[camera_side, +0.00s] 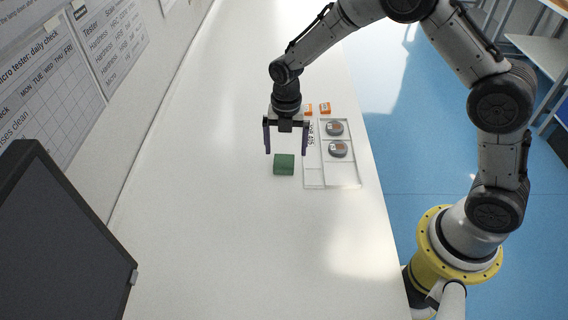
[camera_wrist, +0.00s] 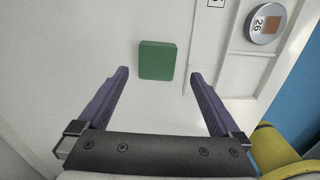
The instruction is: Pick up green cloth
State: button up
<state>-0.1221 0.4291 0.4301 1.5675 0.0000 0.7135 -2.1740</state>
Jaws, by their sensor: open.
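The green cloth (camera_side: 284,164) is a small folded square block lying flat on the white bench, just left of a clear tray. In the wrist view the green cloth (camera_wrist: 157,60) lies ahead of the fingertips, roughly centred between them and apart from both. My gripper (camera_side: 286,152) is open and empty, with its two purple fingers pointing down near the cloth. Its fingers also show spread wide in the wrist view (camera_wrist: 159,72). The exact height of the fingertips over the bench is hard to tell.
The clear tray (camera_side: 314,178) holds two round grey samples (camera_side: 335,128) and stands close on the cloth's right. Two small orange boxes (camera_side: 325,108) sit behind it. A dark monitor (camera_side: 65,240) stands at the front left. The bench left of the cloth is clear.

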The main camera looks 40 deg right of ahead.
aim_at(284, 160)
jog(key=shift+w+a+f, duration=0.1)
jog(key=shift+f, duration=1.05)
jog(key=shift+w+f, duration=0.1)
jog(key=shift+f, duration=1.05)
jog(key=c, duration=1.3)
jog(key=shift+c, duration=0.2)
jog(key=shift+r, duration=0.1)
jog(key=shift+r, duration=0.5)
notch_tip(284, 160, up, 2)
jog(key=shift+r, duration=0.1)
jog(key=s+d+r, duration=0.1)
jog(key=s+r, duration=0.8)
jog(key=s, duration=0.5)
jog(key=shift+d+r, duration=0.35)
jog(key=shift+d, duration=0.05)
